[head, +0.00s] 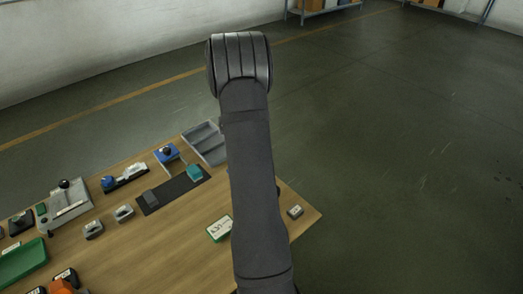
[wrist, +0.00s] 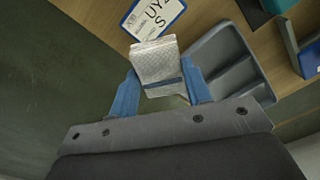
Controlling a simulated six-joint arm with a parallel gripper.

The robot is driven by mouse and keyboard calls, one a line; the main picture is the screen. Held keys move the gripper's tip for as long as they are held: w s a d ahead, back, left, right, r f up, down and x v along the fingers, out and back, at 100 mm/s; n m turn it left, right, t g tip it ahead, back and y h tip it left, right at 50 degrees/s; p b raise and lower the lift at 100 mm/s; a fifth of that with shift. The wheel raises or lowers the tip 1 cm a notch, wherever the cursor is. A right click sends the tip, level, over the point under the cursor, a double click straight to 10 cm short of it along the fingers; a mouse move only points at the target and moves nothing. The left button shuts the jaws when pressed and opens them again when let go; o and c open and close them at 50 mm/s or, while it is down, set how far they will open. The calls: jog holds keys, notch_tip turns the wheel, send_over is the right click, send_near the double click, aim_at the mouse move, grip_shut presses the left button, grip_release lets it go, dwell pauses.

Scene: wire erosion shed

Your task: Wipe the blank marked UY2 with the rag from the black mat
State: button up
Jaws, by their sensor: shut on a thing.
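My gripper (wrist: 160,74) shows in the wrist view, with its two blue fingers shut on a pale grey folded rag (wrist: 155,58). The rag has a fine checked surface and a dark blue stripe. It hangs near a white card with a blue border (wrist: 152,18), whose lettering looks like UY2 with an S below. I cannot make out the marked blank itself. The black mat (head: 172,190) lies on the bench in the head view, with a grey folded piece (head: 150,199) and a teal piece (head: 194,172) on it. My gripper is hidden behind my arm there.
A grey compartment tray (head: 205,143) stands at the bench's back edge, and beside my gripper in the wrist view (wrist: 225,62). A blue fixture (head: 167,152) is near it. A green-bordered card (head: 219,228) and small grey block (head: 295,211) flank my arm. Several fixtures crowd the left.

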jog(key=a+n, duration=0.2)
jog(key=a, duration=0.9)
notch_tip(320, 180, up, 3)
jog(key=n, duration=0.4)
send_over(132, 167)
jog(key=shift+s+d+f, duration=0.1)
jog(key=shift+d+f, duration=0.05)
jog(key=shift+f, duration=3.8)
jog(key=shift+s+d, duration=1.35)
jog(key=shift+c, duration=0.3)
jog(key=shift+f, duration=0.2)
jog(key=shift+w+a+r, duration=0.2)
jog(key=shift+w+a, duration=1.2)
notch_tip(132, 167, up, 8)
